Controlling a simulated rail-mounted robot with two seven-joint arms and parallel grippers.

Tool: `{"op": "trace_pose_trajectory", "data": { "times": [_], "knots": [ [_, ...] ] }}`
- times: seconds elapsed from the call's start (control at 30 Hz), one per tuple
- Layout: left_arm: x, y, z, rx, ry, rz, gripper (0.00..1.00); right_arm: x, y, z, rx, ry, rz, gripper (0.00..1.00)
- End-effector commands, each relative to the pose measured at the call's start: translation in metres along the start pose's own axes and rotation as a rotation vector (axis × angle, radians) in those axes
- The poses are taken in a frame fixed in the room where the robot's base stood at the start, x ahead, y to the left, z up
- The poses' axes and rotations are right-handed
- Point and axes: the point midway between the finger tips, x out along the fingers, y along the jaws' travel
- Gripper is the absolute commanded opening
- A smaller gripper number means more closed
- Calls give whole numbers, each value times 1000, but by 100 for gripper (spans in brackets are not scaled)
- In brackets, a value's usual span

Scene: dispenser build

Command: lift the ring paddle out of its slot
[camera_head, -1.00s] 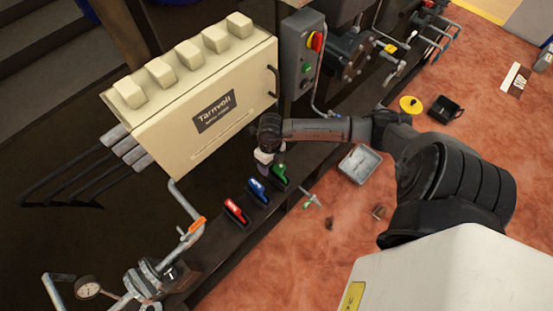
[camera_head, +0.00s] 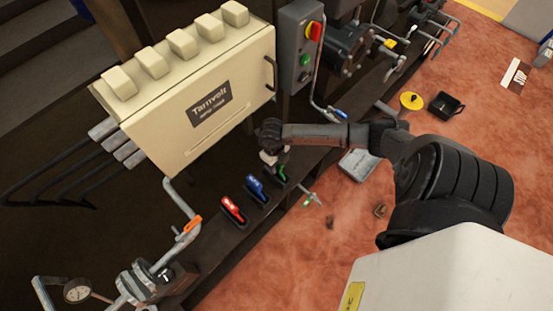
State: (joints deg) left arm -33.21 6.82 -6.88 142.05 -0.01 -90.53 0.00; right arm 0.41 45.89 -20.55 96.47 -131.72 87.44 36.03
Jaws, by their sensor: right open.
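Three paddles stand in a row of dark slots on the dark ledge below the cream cabinet: a red one (camera_head: 231,208), a blue one (camera_head: 255,186) and a green one (camera_head: 282,174). Their markings are too small to tell which is the ring paddle. My right gripper (camera_head: 270,158) reaches in from the right and points down at the green paddle, covering part of it. It is open; its fingers are small, and I cannot tell whether they touch the paddle. My left gripper is out of view.
The cream cabinet (camera_head: 165,133) rises close behind the row. A grey switch box (camera_head: 290,55) stands beyond my right gripper. Pipes with an orange-handled valve (camera_head: 192,225) lie at the left. A grey tray (camera_head: 356,163), yellow disc (camera_head: 411,100) and black bin (camera_head: 445,105) are on the reddish floor.

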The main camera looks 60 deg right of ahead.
Motion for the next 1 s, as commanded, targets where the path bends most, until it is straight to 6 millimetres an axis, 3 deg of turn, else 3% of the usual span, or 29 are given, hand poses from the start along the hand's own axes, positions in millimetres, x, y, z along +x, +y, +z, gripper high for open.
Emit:
{"op": "trace_pose_trajectory", "data": {
  "times": [0.27, 0.83, 1.0],
  "knots": [
    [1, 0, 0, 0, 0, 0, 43, 2, 0, 0, 0, 0, 0, 55],
    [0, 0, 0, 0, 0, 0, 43, 2, 0, 0, 0, 0, 0, 1],
    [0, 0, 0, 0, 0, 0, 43, 2, 0, 0, 0, 0, 0, 0]
  ]
}}
